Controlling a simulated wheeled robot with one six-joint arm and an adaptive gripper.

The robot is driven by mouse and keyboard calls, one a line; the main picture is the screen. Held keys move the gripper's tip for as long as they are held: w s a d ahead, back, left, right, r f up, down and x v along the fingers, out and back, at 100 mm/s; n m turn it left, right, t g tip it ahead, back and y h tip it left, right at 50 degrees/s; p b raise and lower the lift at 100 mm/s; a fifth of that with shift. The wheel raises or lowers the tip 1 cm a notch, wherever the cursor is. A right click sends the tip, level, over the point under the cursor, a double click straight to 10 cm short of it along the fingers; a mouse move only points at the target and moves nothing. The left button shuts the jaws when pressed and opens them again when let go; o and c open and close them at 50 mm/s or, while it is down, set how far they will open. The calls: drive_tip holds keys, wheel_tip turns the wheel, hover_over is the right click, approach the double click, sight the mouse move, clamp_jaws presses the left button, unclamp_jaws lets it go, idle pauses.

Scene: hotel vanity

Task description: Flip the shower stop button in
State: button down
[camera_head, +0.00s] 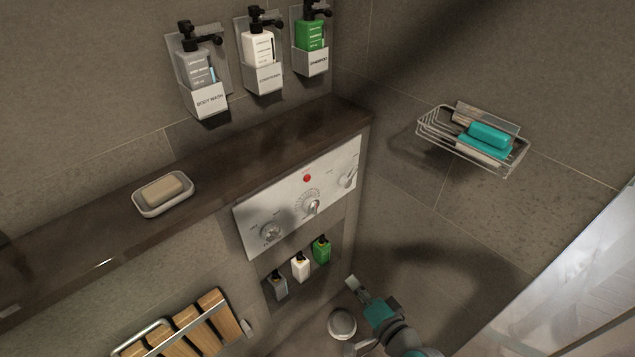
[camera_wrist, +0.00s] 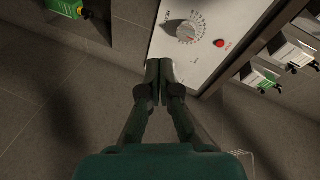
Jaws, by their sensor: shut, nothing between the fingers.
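A white shower control panel (camera_head: 262,206) is set in the wall below the dark ledge. A round red button (camera_head: 307,178) sits near its upper middle, above a dial with a marked scale (camera_head: 312,207). A left knob (camera_head: 270,232) and a right knob (camera_head: 348,179) flank the dial. My gripper (camera_head: 354,284) is below and right of the panel, apart from it. In the wrist view, my gripper's fingertips (camera_wrist: 160,68) are together and empty, near the panel's lower edge in the picture. The red button (camera_wrist: 218,43) and a scaled dial (camera_wrist: 188,31) show beyond them.
A niche below the panel holds small bottles, including a green one (camera_head: 321,249). Dispensers such as the body wash (camera_head: 201,68) hang above the ledge (camera_head: 108,219), which holds a soap dish (camera_head: 163,206). A wire basket (camera_head: 470,150) is on the right wall.

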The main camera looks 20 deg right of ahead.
sight(308, 178)
drive_tip(key=w+d+r+m+t+y, duration=0.1)
drive_tip(key=w+d+r+y, duration=0.3)
drive_tip(key=w+r, duration=0.6)
drive_tip(key=shift+w+d+r+t+y, duration=0.3)
drive_tip(key=shift+w+d+r+t, duration=0.15)
drive_tip(key=shift+r, duration=0.25)
drive_tip(key=x, duration=1.4)
drive_tip(key=shift+f, duration=0.1)
